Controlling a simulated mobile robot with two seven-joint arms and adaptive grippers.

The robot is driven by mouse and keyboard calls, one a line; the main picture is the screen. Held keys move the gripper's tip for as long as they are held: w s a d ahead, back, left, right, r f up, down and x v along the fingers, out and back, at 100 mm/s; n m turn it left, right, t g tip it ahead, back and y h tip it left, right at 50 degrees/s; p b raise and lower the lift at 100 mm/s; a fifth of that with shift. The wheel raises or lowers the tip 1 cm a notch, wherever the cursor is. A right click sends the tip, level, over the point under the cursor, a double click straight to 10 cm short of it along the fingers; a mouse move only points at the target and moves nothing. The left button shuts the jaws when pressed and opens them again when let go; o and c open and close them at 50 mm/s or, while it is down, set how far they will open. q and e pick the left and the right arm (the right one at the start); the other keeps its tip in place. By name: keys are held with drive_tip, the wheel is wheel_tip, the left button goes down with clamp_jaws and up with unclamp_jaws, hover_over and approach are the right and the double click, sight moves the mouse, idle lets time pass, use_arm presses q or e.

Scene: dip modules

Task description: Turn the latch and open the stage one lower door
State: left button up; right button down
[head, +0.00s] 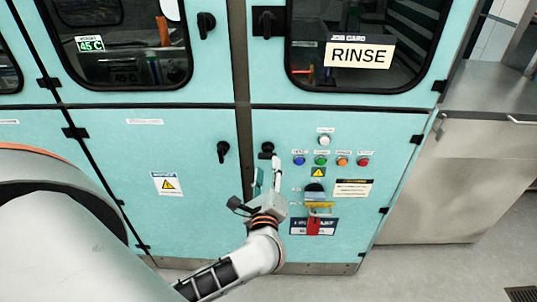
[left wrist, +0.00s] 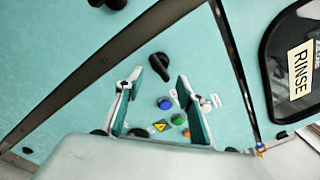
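The teal cabinet has two lower doors. The right lower door (head: 300,128) carries a black latch (head: 267,150) at its upper left corner. The left lower door (head: 175,140) has a similar black latch (head: 222,152) at its upper right. No label that I can read says which is stage one. My left gripper (head: 267,168) is just below the right door's latch. In the left wrist view the gripper (left wrist: 158,77) is open, and that latch (left wrist: 160,64) shows between and just beyond the fingertips. Contact cannot be told. My right gripper is not in view.
Several coloured buttons (head: 342,161) and a red-yellow switch (head: 318,208) sit on the right door beside my gripper. Windowed upper doors stand above, the right one with a RINSE label (head: 358,53). A steel counter (head: 440,180) is at the right. Floor is clear at lower right.

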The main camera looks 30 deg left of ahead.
sight(268, 155)
use_arm(q)
drive_tip(key=p+x, duration=0.1)
drive_tip(key=x, duration=0.6)
drive_tip(key=shift+w+a, duration=0.25)
drive_tip(key=shift+w, duration=0.05)
clamp_jaws()
drive_tip(key=shift+s+f, duration=0.1)
